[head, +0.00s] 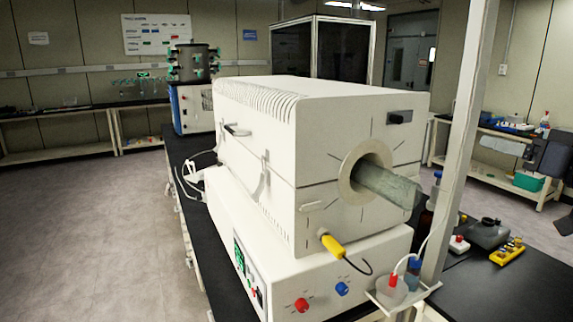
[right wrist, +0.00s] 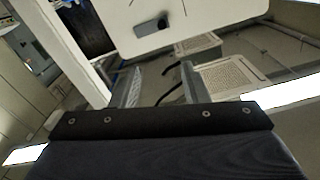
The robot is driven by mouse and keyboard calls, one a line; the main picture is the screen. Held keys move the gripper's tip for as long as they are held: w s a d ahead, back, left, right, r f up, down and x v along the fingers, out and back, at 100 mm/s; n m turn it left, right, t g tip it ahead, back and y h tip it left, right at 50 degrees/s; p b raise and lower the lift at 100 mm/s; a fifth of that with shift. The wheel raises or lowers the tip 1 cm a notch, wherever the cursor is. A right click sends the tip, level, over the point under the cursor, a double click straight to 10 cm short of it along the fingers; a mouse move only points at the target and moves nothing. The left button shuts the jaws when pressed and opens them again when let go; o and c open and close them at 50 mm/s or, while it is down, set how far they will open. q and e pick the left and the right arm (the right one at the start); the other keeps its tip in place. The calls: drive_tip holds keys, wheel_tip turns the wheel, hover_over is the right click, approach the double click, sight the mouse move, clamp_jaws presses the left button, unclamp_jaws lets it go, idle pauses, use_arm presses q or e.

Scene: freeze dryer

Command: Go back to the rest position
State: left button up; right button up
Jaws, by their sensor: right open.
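My right gripper (head: 512,148) is at the right edge of the head view, beyond the metal post and well apart from the white furnace. In the right wrist view the two fingers of my right gripper (right wrist: 160,84) stand apart with nothing between them. The freeze dryer (head: 194,108), a white unit with a dark chamber and green-tipped valves, stands at the back left on the black bench. My left gripper is not in the head view.
A large white tube furnace (head: 250,150) with a glass tube (head: 388,188) sticking out fills the middle. A metal post (head: 468,130) rises on its right. Bottles and a yellow rack (head: 507,251) stand on the black bench (head: 500,290). The floor at left (head: 90,220) is clear.

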drive_tip(key=s+a+f+m+g, duration=0.1)
drive_tip(key=s+a+f+g, duration=0.2)
drive_tip(key=s+a+f, duration=0.4)
drive_tip(key=s+a+f+m+g, duration=0.1)
drive_tip(key=s+a+f+g, duration=0.15)
drive_tip(key=a+f, duration=0.5)
drive_tip(key=s+a+f+g+h, duration=0.1)
drive_tip(key=s+a+f+g, duration=0.1)
drive_tip(key=s+f, duration=0.5)
drive_tip(key=s+a+f+m+g+h, duration=0.1)
drive_tip(key=s+f, duration=0.6)
drive_tip(key=f, duration=0.8)
drive_tip(key=shift+s+a+g+h, duration=0.15)
drive_tip(key=shift+a+g+h, duration=0.35)
drive_tip(key=shift+a+g, duration=0.7)
